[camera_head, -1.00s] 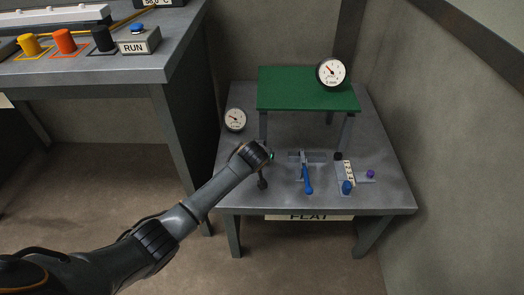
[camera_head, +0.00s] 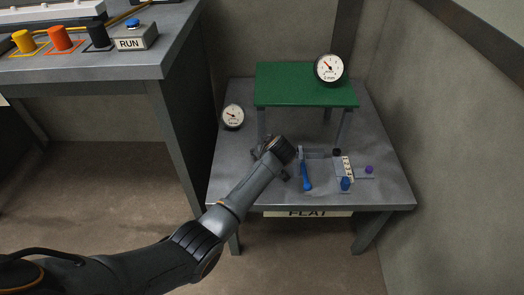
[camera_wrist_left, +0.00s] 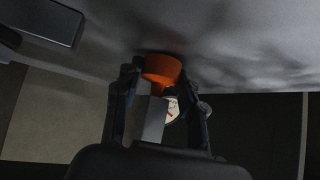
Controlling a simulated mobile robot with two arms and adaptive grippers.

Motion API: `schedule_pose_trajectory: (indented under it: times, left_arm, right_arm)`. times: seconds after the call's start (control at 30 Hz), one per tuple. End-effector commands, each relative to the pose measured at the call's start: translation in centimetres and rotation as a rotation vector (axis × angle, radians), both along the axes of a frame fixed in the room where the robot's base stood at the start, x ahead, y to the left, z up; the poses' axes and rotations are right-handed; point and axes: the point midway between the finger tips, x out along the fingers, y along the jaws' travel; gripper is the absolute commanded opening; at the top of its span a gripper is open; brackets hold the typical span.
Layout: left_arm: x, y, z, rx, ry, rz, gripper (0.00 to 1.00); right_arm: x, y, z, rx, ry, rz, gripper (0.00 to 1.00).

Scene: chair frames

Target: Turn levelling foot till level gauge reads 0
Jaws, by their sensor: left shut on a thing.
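The green-topped frame (camera_head: 305,82) stands on the grey bench. A round level gauge (camera_head: 329,68) sits on its top at the right rear, its needle pointing up and left; its exact reading is too small to tell. My left gripper (camera_head: 268,149) is at the frame's front left leg, hiding that leg's lower end in the head view. In the left wrist view the orange levelling foot (camera_wrist_left: 162,68) is against the grey surface, with the grey leg (camera_wrist_left: 150,117) joined to it. The left gripper (camera_wrist_left: 160,80) is shut on the orange foot, one finger on each side.
A second round gauge (camera_head: 233,116) stands at the bench's left. A blue-handled clamp (camera_head: 306,173), a numbered white strip (camera_head: 347,168), a blue knob (camera_head: 346,184) and a purple knob (camera_head: 369,169) are right of my gripper. A bench with a RUN box (camera_head: 137,40) stands left.

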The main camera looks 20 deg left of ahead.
Motion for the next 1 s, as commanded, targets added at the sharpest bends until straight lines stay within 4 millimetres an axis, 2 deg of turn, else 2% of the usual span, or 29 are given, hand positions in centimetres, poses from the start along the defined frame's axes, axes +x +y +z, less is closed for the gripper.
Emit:
schedule_pose_trajectory:
  times: [0.27,0.3,0.4,0.77,1.0]
  left_arm:
    - [0.0,0.0,0.0,-0.001,0.001,0.000,0.08]
    - [0.0,0.0,0.0,-0.001,0.001,0.000,0.46]
    - [0.0,0.0,0.0,-0.001,0.001,0.000,0.63]
    - [-0.1,-0.1,0.2,-0.001,0.000,-0.001,0.63]
    - [-1.6,-1.2,1.9,-0.003,-0.001,-0.002,0.63]
  right_arm:
    - [0.0,0.0,0.0,0.000,0.000,0.000,0.49]
    - [0.0,0.0,0.0,0.000,0.000,0.000,0.49]
    - [0.0,0.0,0.0,0.000,0.001,0.000,0.49]
    - [0.1,0.0,0.0,0.000,-0.002,0.000,0.49]
    - [0.0,0.0,0.0,0.000,-0.001,0.000,0.49]
